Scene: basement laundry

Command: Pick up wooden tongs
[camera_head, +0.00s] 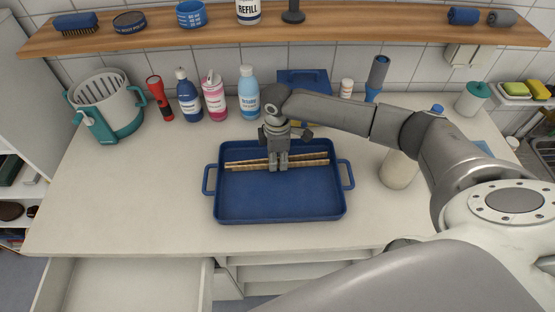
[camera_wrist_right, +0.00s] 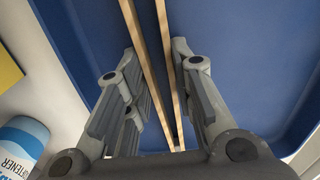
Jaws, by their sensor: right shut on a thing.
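The wooden tongs (camera_head: 310,160) lie across the blue tray (camera_head: 282,205), in its back half, as long pale strips running left to right. My right gripper (camera_head: 278,167) reaches down into the tray at about the middle of the tongs and is shut on them. In the right wrist view, the two wooden arms of the tongs (camera_wrist_right: 145,60) run between the fingers of the right gripper (camera_wrist_right: 165,100). The tray floor (camera_wrist_right: 235,50) shows behind them. I cannot tell whether the tongs touch the tray floor. My left gripper is not in view.
Behind the tray stand a red flashlight (camera_head: 159,97), a dark blue bottle (camera_head: 189,98), a pink bottle (camera_head: 214,98) and a light blue bottle (camera_head: 248,95). A white and teal basket (camera_head: 108,108) stands at left. The counter left of the tray is clear. A wooden shelf (camera_head: 220,36) hangs above.

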